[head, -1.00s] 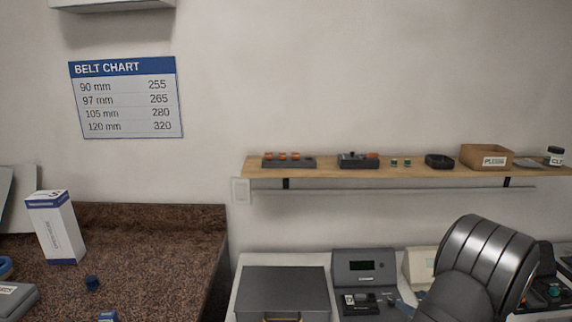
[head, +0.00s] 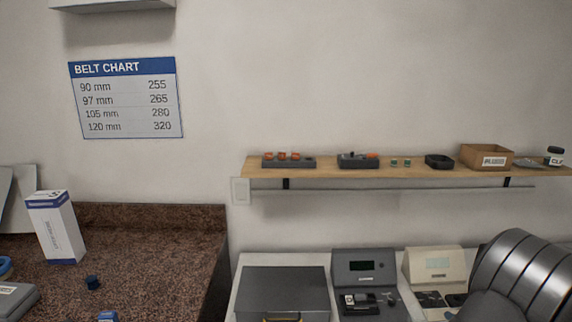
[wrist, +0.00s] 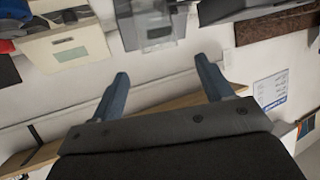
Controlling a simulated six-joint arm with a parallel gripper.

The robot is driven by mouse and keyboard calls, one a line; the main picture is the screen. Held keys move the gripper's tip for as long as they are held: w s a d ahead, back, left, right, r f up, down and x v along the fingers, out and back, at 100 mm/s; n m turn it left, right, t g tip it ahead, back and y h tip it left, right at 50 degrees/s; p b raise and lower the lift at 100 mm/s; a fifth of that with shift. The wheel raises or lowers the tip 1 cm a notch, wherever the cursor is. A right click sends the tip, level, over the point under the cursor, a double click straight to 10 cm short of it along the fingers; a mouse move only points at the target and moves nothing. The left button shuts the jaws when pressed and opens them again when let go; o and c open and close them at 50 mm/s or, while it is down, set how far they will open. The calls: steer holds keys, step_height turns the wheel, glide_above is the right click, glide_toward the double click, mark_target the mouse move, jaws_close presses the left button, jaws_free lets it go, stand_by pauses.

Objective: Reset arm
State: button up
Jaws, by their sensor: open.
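My gripper (wrist: 162,84) shows in the wrist view with its two blue-grey fingers spread wide apart and nothing between them. Beyond the fingers are the pale wall and the wooden shelf edge, seen turned over. In the head view my grey arm link (head: 525,275) fills the lower right corner, and the fingers are outside that view.
A wooden shelf (head: 340,171) on the wall holds small parts and a cardboard box (head: 487,157). Below stand a dark grey case (head: 283,290), a device with a display (head: 365,272) and a cream device (head: 436,265). A white box (head: 55,228) stands on the brown counter (head: 150,250).

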steer(key=x, duration=1)
steer(key=shift+w+a+f, duration=0.2)
steer(key=shift+w+a, duration=0.05)
steer(key=s+d+r, duration=0.5)
steer(key=s+r, duration=0.6)
steer(key=r+n+g+y, duration=0.1)
steer(key=n+y, duration=0.1)
glide_above(411, 309)
steer(key=s+a, duration=0.1)
steer(key=a, duration=0.4)
steer(key=w+a+r+n+g+y, duration=0.1)
steer(key=w+a+n+y, duration=0.1)
steer(key=w+a, duration=0.7)
steer(key=w+a+r+n+g+y, duration=0.1)
steer(key=a+n+g, duration=0.1)
steer(key=a, duration=1.2)
steer(key=w+a+r+n+g+y, duration=0.1)
steer(key=w+a+n+g, duration=0.1)
steer(key=a, duration=1.3)
steer(key=shift+w+r+y, duration=0.15)
steer(key=shift+w+y, duration=0.05)
steer(key=shift+y, duration=0.2)
steer(key=shift+o, duration=0.5)
